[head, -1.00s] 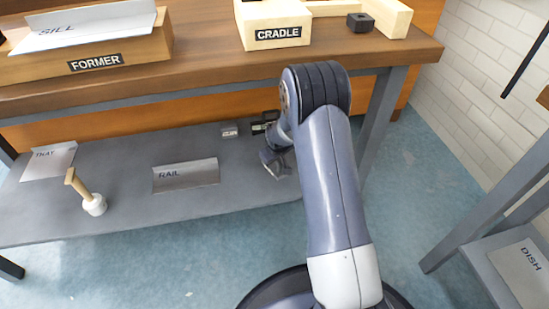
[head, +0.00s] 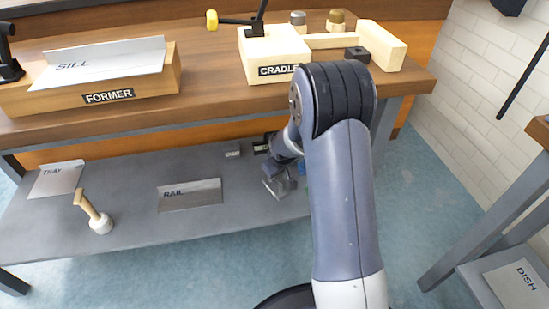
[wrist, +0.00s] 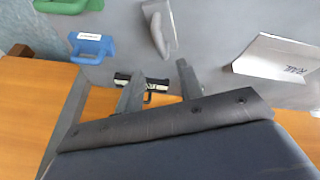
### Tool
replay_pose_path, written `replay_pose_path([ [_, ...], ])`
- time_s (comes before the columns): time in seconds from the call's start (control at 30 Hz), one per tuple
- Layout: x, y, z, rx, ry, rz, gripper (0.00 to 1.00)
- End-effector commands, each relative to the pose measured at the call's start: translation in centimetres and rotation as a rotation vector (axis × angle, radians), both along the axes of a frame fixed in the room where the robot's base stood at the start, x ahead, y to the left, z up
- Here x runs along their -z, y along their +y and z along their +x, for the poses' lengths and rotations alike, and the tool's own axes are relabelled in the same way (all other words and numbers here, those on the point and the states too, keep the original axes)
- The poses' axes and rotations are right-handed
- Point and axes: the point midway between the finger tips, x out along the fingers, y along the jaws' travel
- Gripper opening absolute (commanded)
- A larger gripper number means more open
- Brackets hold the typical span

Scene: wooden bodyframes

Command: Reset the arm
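My gripper (wrist: 158,88) shows in the wrist view with its two grey fingers spread apart. The fingers appear empty. A black item with a pale label (wrist: 157,83) shows beyond and between the fingertips; contact cannot be judged. In the head view my arm (head: 342,190) reaches forward and bends down under the bench top, above the grey lower shelf (head: 130,215). The arm's end is small and partly hidden there by its own links.
A grey curved piece (wrist: 160,30), a blue clamp-like item (wrist: 92,47) and a green one (wrist: 68,5) lie near the gripper. RAIL plate (head: 190,196) and a mallet (head: 94,213) are left. Above, the bench edge (head: 210,103) carries the CRADLE block (head: 258,62) and FORMER (head: 40,97).

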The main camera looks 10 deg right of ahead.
Motion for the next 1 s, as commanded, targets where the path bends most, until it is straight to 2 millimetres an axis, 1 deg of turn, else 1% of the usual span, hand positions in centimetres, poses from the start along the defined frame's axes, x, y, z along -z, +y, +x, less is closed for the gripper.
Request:
replay_pose_path([
  [0.17, 1.5, 0.0, 0.5, 0.0, 0.001, 0.0, 0.36],
  [0.27, 3.1, -0.1, 1.2, 0.0, 0.001, 0.0, 0.36],
  [0.6, 9.3, -0.2, 4.1, 0.0, 0.001, 0.0, 0.36],
  [0.7, 11.0, -0.3, 4.9, 0.0, 0.0, 0.0, 0.36],
  [0.77, 11.9, -0.3, 5.1, 0.0, 0.002, 0.0, 0.36],
  [0.8, 9.7, -0.3, 5.2, 0.0, -0.004, -0.001, 0.36],
  [0.9, 8.4, -0.3, 5.1, 0.0, -0.001, 0.0, 0.36],
  [1.0, 7.6, -0.3, 5.1, 0.0, 0.0, 0.0, 0.36],
])
